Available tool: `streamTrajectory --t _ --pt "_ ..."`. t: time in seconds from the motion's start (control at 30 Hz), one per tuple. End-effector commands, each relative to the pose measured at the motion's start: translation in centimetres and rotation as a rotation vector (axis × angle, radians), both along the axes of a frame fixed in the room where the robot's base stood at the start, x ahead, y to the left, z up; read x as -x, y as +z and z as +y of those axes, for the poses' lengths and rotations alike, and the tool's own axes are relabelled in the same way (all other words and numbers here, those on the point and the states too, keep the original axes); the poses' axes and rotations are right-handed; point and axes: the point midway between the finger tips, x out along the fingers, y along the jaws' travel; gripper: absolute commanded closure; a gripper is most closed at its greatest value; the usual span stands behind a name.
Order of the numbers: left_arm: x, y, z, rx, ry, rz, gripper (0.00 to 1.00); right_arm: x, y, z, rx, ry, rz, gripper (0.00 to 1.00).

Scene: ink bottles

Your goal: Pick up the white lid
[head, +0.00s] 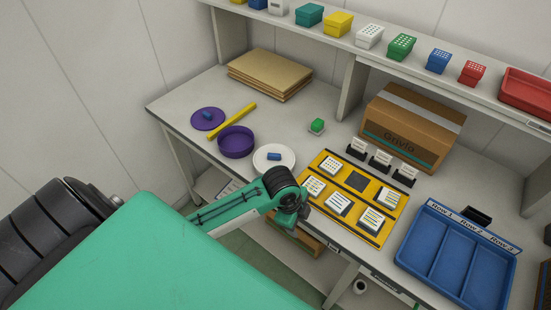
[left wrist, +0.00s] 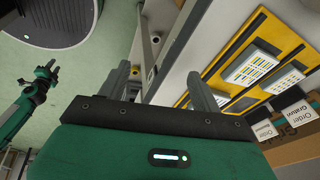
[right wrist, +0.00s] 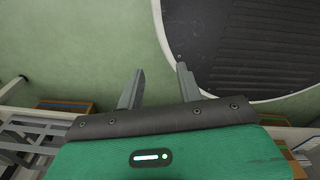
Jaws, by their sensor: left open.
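The white lid (head: 262,163) is a flat round disc with a blue knob (head: 274,156) on top. It lies on the table in the head view, right of the purple bowl (head: 236,143). My left gripper (head: 292,216) is near the table's front edge, in front of and a little right of the lid. The left wrist view shows its fingers (left wrist: 160,78) apart with nothing between them; the lid is not seen there. My right gripper (right wrist: 160,80) has its fingers apart and empty over the floor, away from the table.
A purple lid (head: 203,124) and a yellow bar (head: 233,121) lie behind the bowl. A yellow board (head: 326,160) with several cards lies right of the white lid. Farther right are a cardboard box (head: 405,130) and a blue tray (head: 440,249).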

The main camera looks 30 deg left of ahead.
Motion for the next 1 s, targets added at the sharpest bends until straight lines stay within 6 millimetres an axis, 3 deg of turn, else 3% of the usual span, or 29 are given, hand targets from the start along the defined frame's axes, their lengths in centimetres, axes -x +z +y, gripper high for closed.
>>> streamTrajectory --t 0.27,0.6,0.8,1.0 --pt "-5.7 3.6 3.7 -0.136 -0.433 -0.014 0.35 -0.2 0.1 0.4 -0.004 0.001 -0.002 0.64" --pt "-11.9 11.4 12.1 -0.273 -0.940 0.026 0.35 0.3 0.2 1.0 -0.010 0.001 0.003 0.64" --pt "-13.6 15.9 16.6 -0.293 -1.133 0.048 0.35 0.3 0.2 0.7 -0.007 0.002 0.004 0.64" --pt "-14.0 17.7 18.4 -0.291 -1.210 0.053 0.35 0.3 0.3 0.3 -0.003 0.000 0.004 0.64"
